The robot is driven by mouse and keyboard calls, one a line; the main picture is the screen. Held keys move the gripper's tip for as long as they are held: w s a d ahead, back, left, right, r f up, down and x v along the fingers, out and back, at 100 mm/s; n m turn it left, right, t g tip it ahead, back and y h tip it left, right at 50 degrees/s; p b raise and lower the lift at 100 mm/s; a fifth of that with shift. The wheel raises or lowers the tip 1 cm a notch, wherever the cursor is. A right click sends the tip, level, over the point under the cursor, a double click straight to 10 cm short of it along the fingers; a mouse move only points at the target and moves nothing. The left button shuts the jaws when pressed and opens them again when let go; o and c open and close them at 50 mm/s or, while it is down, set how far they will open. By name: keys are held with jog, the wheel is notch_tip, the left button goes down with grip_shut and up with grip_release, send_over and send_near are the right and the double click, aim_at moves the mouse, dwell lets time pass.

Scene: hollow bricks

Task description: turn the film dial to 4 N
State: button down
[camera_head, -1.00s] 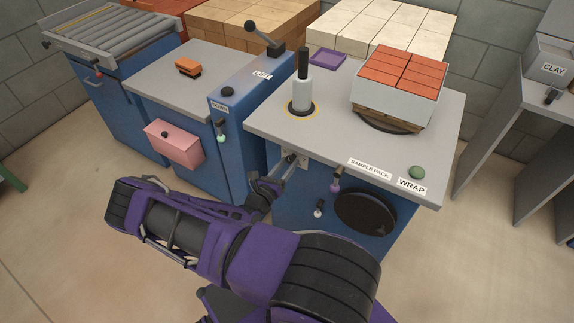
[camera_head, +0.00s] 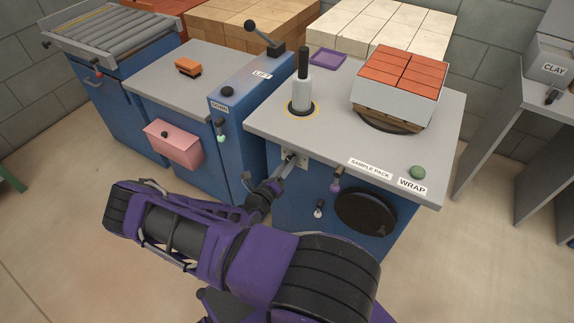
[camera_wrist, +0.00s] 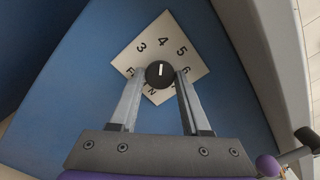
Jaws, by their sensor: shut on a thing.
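The film dial (camera_wrist: 160,80) is a round black knob on a tilted white plate (camera_wrist: 150,55) on the blue cabinet front. Figures 3, 4, 5 and 6 show around its upper side; the lettering below is partly covered by a finger. The knob's white mark points up in the wrist view, in line with the 4. My gripper (camera_wrist: 160,73) is shut on the dial, one grey finger on each side. In the head view my gripper (camera_head: 288,162) reaches the plate (camera_head: 303,159) under the table's left edge; the knob is mostly hidden there.
Right of the dial are a purple-ended knob (camera_head: 335,186), a small white-ended knob (camera_head: 318,212) and a black disc (camera_head: 365,212). Above, the grey tabletop (camera_head: 270,122) bears a white roll post (camera_head: 302,95) and a pack of red bricks (camera_head: 400,75). The LIFT column (camera_head: 235,120) stands close left.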

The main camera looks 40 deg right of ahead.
jog(key=shift+c, duration=1.9)
grip_release()
jog(key=v, duration=1.7)
jog(key=shift+a+p, duration=0.25)
jog(key=shift+p, duration=0.2)
